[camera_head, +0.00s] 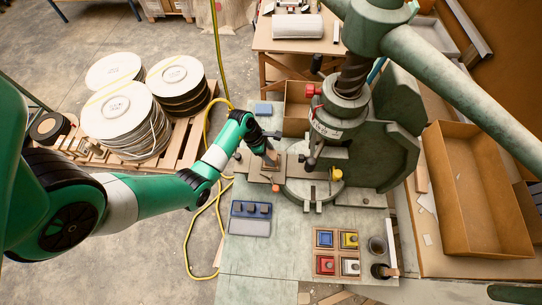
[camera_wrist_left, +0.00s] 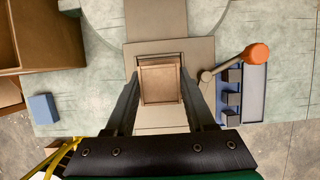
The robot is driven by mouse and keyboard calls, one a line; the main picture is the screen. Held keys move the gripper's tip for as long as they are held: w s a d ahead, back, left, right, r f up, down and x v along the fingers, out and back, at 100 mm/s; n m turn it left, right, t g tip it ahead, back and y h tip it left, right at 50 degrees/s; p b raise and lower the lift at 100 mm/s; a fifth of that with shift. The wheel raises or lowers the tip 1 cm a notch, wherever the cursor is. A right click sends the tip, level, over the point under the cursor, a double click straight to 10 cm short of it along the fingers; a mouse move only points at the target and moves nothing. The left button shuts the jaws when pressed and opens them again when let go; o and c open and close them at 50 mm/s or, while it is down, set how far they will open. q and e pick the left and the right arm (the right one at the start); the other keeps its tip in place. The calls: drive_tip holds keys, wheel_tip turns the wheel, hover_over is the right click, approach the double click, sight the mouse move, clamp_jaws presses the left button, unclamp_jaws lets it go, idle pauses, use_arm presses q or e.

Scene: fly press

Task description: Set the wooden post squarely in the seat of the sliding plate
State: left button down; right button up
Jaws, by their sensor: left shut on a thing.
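My left gripper (camera_head: 270,158) is over the sliding plate (camera_head: 262,178), to the left of the press ram. In the left wrist view its fingers (camera_wrist_left: 161,78) are shut on the wooden post (camera_wrist_left: 161,84), a square-topped light brown block. The post shows over the dark square outline of the seat (camera_wrist_left: 160,58) in the tan sliding plate (camera_wrist_left: 160,125). Its sides look nearly parallel to the seat's edges. The post hides most of the seat, so I cannot tell whether its foot is inside or above. My right gripper is not in view.
A lever with an orange knob (camera_wrist_left: 257,54) stands close beside the right finger in the wrist view. Beyond it is a blue-grey tray (camera_head: 250,228) with dark blocks. The green press (camera_head: 375,155) stands right of the gripper. A compartment tray (camera_head: 337,239) holds coloured pieces.

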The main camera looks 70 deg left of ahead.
use_arm(q)
drive_tip(key=shift+f, duration=0.1)
drive_tip(key=shift+f, duration=0.15)
drive_tip(key=shift+c, duration=1.2)
unclamp_jaws()
drive_tip(key=shift+r, duration=0.5)
drive_tip(key=p+v, duration=0.3)
drive_tip(key=v, duration=0.8)
drive_tip(key=shift+s+r, duration=0.15)
drive_tip(key=shift+s, duration=0.05)
